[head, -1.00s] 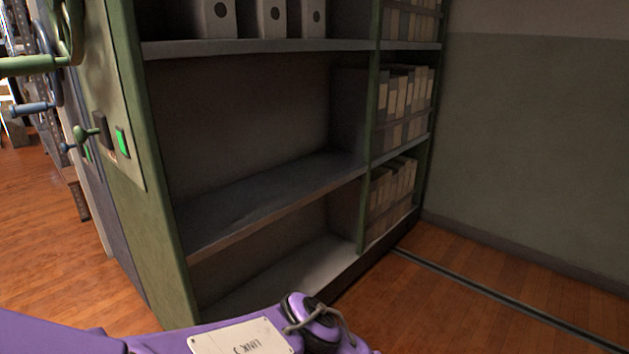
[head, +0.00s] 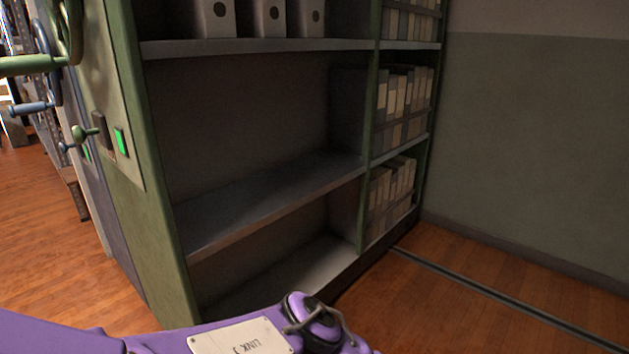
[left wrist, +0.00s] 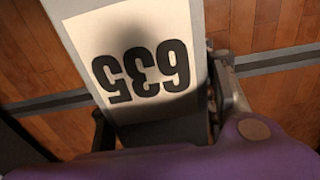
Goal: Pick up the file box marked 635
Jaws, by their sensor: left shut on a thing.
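The file box marked 635 (left wrist: 140,70) fills the middle of the left wrist view. It is grey with a pale label, and the black number appears upside down there. My left gripper (left wrist: 163,115) is shut on it, with one finger at each side of the box. Wooden floor shows behind the box, so it is held clear of the shelves. The head view shows neither the box nor the left gripper, only my purple arm along the bottom edge. My right gripper is in neither view.
A green-framed shelf unit (head: 168,200) stands ahead with empty middle and lower shelves. Several grey file boxes (head: 270,18) stand on its upper shelf, and more fill the right bay. Crank handles (head: 30,65) stick out at left. A rail (head: 500,296) crosses the open floor at right.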

